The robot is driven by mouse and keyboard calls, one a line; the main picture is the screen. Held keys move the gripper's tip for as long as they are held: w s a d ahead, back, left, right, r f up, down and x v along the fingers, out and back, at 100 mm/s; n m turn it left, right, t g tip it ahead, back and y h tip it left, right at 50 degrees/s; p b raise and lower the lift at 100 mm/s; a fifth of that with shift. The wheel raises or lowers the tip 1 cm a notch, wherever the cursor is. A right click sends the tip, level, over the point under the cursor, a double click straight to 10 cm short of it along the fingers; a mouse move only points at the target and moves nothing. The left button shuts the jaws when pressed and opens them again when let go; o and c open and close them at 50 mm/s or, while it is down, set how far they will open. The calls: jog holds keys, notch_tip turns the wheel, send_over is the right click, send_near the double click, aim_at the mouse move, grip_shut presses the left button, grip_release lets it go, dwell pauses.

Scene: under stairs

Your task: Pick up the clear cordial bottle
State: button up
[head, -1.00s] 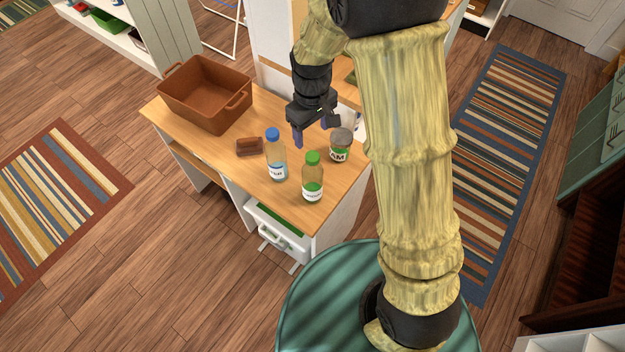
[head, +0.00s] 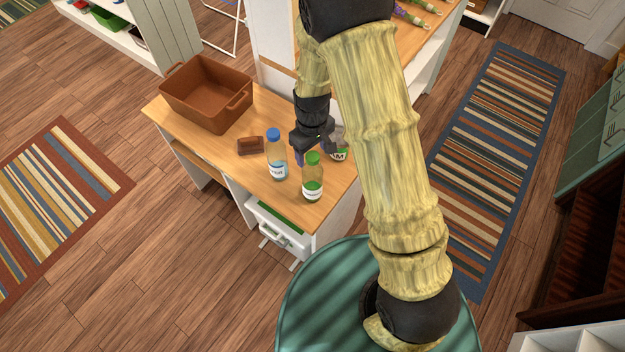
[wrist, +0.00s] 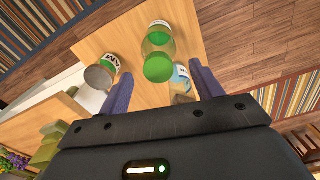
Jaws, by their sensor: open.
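Two clear bottles stand upright on the wooden desk top (head: 215,150). One has a green cap and green liquid low inside (head: 313,180); the other has a blue cap and pale blue liquid (head: 277,160). Their labels are too small to read surely, so I cannot tell for certain which is the cordial. My gripper (head: 312,154) is open and empty, behind and above the green-capped bottle. In the wrist view, the green-capped bottle (wrist: 158,42) shows beyond the gap between the fingers (wrist: 161,72). The blue-capped bottle (wrist: 181,78) is partly hidden near the right finger.
A jam jar (head: 340,151) stands close behind the green-capped bottle, partly hidden by my gripper; it also shows in the wrist view (wrist: 101,74). A small brown block (head: 250,146) and a large brown basket (head: 170,98) are left of the bottles. The desk's front edge is near.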

aim_at(312, 155)
jog(key=shift+w+f+p, duration=0.15)
jog(key=shift+f+p, duration=1)
jog(key=shift+f, duration=1.35)
grip_shut()
jog(key=shift+r, duration=0.15)
notch_tip(312, 155, up, 10)
jog(key=b, duration=0.3)
